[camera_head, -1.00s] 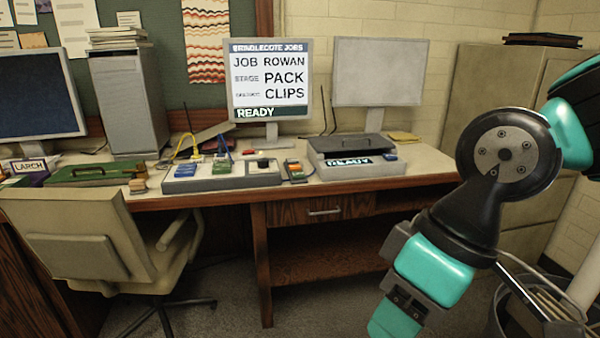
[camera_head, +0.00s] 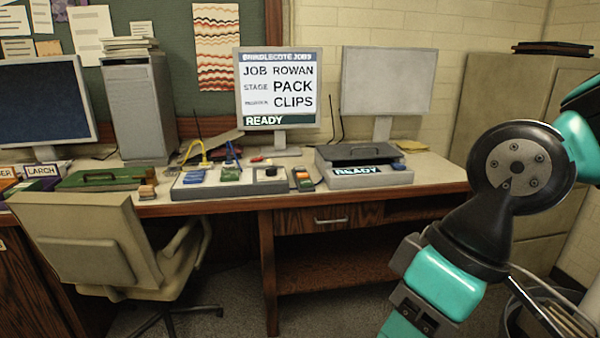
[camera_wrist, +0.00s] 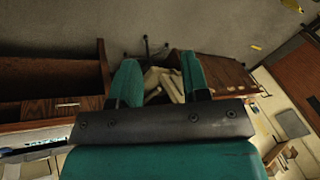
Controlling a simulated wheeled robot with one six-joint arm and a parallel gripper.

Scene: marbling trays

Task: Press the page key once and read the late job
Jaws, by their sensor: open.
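The lit screen (camera_head: 278,88) stands on the desk and reads "BRINDLECOTE JOBS", "JOB ROWAN", "STAGE PACK", "CLIPS" and "READY"; the small label before "CLIPS" is too blurred to read. A grey control panel (camera_head: 215,189) in front of it bears a blue key (camera_head: 193,176), a green key (camera_head: 231,174) and a black knob (camera_head: 270,171). I cannot tell which key is the page key. My gripper (camera_wrist: 160,76) is open and empty in the wrist view, away from the keys.
A small keypad (camera_head: 303,179) lies between panel and box. A beige chair (camera_head: 85,245) stands before the desk's left part. A blank monitor (camera_head: 388,82) and a dark monitor (camera_head: 42,100) flank the screen. A bin (camera_head: 520,315) stands at right. Floor shows below the desk.

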